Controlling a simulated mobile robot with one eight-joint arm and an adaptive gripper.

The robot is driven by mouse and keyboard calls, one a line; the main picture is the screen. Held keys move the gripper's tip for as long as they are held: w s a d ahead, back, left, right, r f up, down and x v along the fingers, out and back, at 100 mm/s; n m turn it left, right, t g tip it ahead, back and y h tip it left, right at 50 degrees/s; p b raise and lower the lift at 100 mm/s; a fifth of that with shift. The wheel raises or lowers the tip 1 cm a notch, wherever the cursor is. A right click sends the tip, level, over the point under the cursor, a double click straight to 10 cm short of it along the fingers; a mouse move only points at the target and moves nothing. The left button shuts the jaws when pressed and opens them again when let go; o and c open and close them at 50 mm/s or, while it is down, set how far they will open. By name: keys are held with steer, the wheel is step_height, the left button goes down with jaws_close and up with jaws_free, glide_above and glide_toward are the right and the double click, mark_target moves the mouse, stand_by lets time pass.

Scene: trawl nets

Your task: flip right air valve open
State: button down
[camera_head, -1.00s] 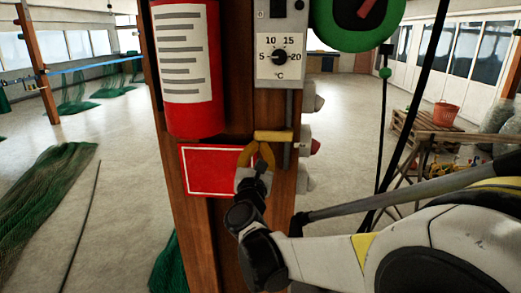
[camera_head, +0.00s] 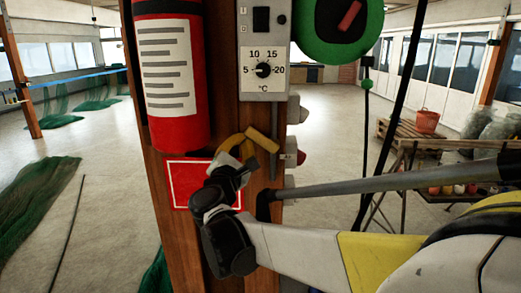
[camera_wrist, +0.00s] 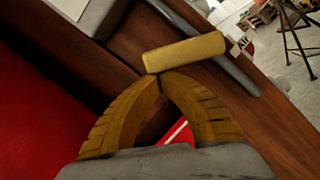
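The yellow valve lever (camera_head: 263,140) is at the grey pipe on the wooden post and slopes down to the right. In the wrist view the lever (camera_wrist: 185,52) lies across the picture just beyond my fingertips, at an angle to the pipe. My gripper (camera_head: 238,143) is at the lever's left end. In the wrist view its two yellow fingers (camera_wrist: 162,80) arch together and their tips meet, very close to the lever; whether they touch it is unclear. Nothing shows between the tips. The valve body is hidden. I see only one such lever.
A fire extinguisher (camera_head: 172,75) hangs to the left above a red sign (camera_head: 187,183). A thermostat box (camera_head: 263,75) sits above the lever, with a grey pipe (camera_head: 273,165) below it.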

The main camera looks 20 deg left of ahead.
mark_target(250, 128)
steer(key=r+m, duration=0.2)
steer(key=m, duration=0.1)
steer(key=shift+w+d+r+h+p, duration=0.1)
steer(key=shift+d+h+p, duration=0.2)
steer(key=shift+d+h, duration=0.1)
steer(key=r+m, duration=0.1)
steer(key=d+m+g, duration=0.1)
steer(key=m, duration=0.1)
steer(key=shift+w+d+r+h+p, duration=0.1)
steer(key=shift+r+h+p, duration=0.2)
steer(key=shift+r, duration=0.05)
steer(key=m, duration=0.1)
steer(key=d+r+m, duration=0.1)
steer(key=m, duration=0.1)
steer(key=shift+w+d+r+g, duration=0.15)
steer(key=shift+w+d+g, duration=0.15)
steer(key=shift+g, duration=0.1)
steer(key=shift+d+r+m+p, duration=0.2)
steer(key=shift+d+m+p, duration=0.1)
steer(key=shift+d, duration=0.25)
